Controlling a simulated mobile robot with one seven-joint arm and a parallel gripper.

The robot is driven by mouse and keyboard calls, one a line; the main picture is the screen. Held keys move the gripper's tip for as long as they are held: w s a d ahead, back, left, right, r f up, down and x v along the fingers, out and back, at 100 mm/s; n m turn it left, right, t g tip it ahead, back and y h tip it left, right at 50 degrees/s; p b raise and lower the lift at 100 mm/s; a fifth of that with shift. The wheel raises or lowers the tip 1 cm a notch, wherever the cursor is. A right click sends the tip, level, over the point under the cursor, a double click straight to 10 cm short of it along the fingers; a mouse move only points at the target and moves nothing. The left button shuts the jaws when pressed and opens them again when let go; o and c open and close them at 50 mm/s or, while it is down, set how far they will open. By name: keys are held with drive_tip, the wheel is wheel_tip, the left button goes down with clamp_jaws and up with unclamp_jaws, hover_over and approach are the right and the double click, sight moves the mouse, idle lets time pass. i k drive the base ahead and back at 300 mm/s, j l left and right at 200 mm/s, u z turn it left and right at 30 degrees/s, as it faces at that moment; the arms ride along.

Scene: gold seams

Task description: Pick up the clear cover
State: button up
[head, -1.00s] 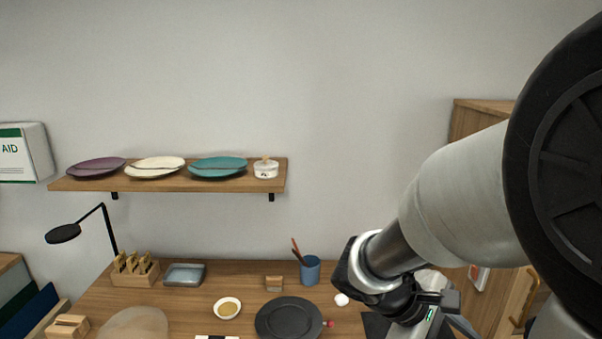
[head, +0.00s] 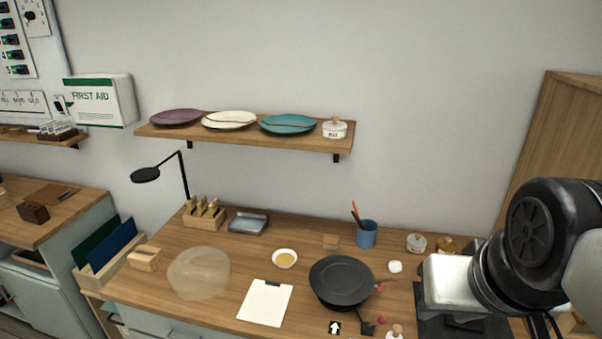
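The clear cover (head: 198,272) is a pale, see-through dome. It sits on the wooden workbench (head: 231,306) at the left of the head view, near the front edge. My arm is at the far right of the head view, well apart from the cover. My gripper's fingers do not show, so I cannot see what they hold.
Behind are a grey tray (head: 248,223) and a black lamp (head: 146,175).

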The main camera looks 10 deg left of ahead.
sight(199, 272)
drive_tip(key=u, duration=1.4)
drive_tip(key=k+z, duration=0.1)
drive_tip(key=z, duration=1.8)
drive_tip(key=u, duration=1.8)
drive_tip(key=i+j+z, duration=0.25)
drive_tip(key=z, duration=0.2)
drive_tip(key=i+j+z, duration=0.15)
drive_tip(key=j+z, duration=0.25)
drive_tip(key=i+j, duration=0.1)
drive_tip(key=j, duration=0.3)
drive_tip(key=j+z, duration=0.1)
drive_tip(key=j, duration=0.35)
drive_tip(key=i+j, duration=0.15)
drive_tip(key=j, duration=0.25)
